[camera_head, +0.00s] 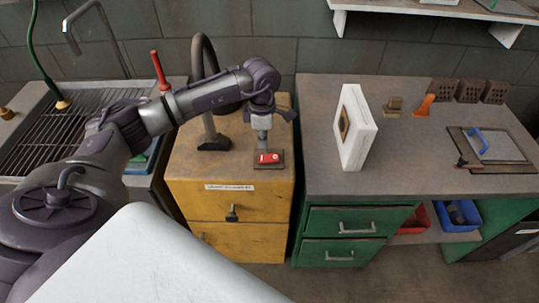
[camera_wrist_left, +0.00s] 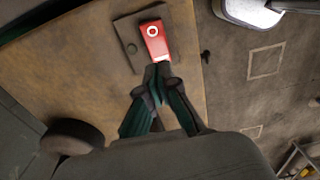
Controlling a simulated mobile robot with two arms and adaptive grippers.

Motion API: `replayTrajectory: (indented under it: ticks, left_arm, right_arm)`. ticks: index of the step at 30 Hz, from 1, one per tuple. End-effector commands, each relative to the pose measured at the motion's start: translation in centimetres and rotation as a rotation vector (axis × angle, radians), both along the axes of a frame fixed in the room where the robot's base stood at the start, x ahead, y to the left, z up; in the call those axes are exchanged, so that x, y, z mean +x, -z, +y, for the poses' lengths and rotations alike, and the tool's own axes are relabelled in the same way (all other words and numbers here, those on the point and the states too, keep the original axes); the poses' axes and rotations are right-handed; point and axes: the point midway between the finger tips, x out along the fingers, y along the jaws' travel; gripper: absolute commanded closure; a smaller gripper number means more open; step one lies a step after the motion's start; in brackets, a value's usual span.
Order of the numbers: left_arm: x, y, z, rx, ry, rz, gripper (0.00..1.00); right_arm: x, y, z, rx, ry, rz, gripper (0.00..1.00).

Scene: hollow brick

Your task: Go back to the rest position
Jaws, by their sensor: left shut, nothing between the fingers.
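My left gripper (camera_head: 263,138) points down over the top of the yellow cabinet (camera_head: 200,170). The block lies on a small dark plate (camera_wrist_left: 130,48) on the cabinet top. My right gripper is in neither view.
A grey bench with green drawers (camera_head: 350,222) stands to the right, holding a white hollow block (camera_head: 358,128), dark bricks (camera_head: 468,91) and a trowel board (camera_head: 490,146). A curved dark pipe (camera_head: 206,95) rises behind the left arm. A sink with a grate (camera_head: 60,135) is at left.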

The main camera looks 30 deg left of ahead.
Motion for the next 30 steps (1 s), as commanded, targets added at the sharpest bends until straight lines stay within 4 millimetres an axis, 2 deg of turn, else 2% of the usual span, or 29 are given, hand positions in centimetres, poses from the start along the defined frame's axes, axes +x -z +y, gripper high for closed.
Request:
replayTrajectory:
  ticks: [1, 6, 23, 26, 29, 30]
  left_arm:
    - [0.0, -0.7, 0.0, 0.001, 0.000, -0.001, 1.00]
    - [0.0, -1.8, 0.0, 0.001, 0.000, 0.001, 1.00]
    - [0.0, -1.8, -0.2, -0.004, 0.002, 0.000, 1.00]
    - [0.0, -1.3, -2.1, -0.063, 0.013, -0.015, 1.00]
    - [-0.2, -0.5, -6.7, -0.217, 0.028, -0.050, 1.00]
    - [-0.4, -0.4, -9.3, -0.307, 0.028, -0.068, 1.00]
  right_arm:
    - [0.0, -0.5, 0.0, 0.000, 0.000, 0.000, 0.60]
    - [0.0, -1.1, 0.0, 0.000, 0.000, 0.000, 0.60]
    - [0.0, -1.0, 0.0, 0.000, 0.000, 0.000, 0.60]
    - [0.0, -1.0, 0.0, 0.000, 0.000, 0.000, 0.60]
    - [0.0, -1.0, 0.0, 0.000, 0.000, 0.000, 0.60]
    - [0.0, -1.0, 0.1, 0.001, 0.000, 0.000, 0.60]
